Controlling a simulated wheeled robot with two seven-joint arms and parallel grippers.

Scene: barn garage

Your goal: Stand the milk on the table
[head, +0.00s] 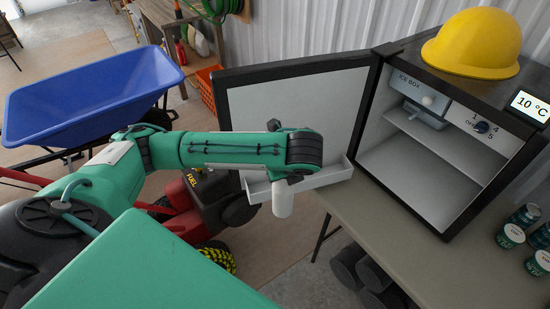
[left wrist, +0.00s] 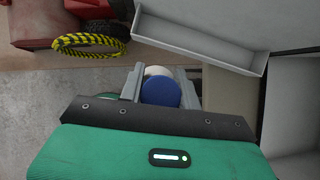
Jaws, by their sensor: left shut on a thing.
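The milk (head: 283,198) is a white bottle. It hangs below the end of my left arm in the head view, in front of the open fridge door's shelf and beside the table's left edge. In the left wrist view its blue cap (left wrist: 160,92) sits between the fingers of my left gripper (left wrist: 160,88), which is shut on it. The fingers are hidden in the head view. The table (head: 400,240) is beige, with a bare stretch in front of the fridge. My right gripper is not in view.
A small fridge (head: 430,160) stands open on the table, its door (head: 300,100) swung left. A yellow hard hat (head: 474,42) is on top. Several green cans (head: 511,236) stand at the table's right. A blue wheelbarrow (head: 90,95) and red machine (head: 200,200) are left on the floor.

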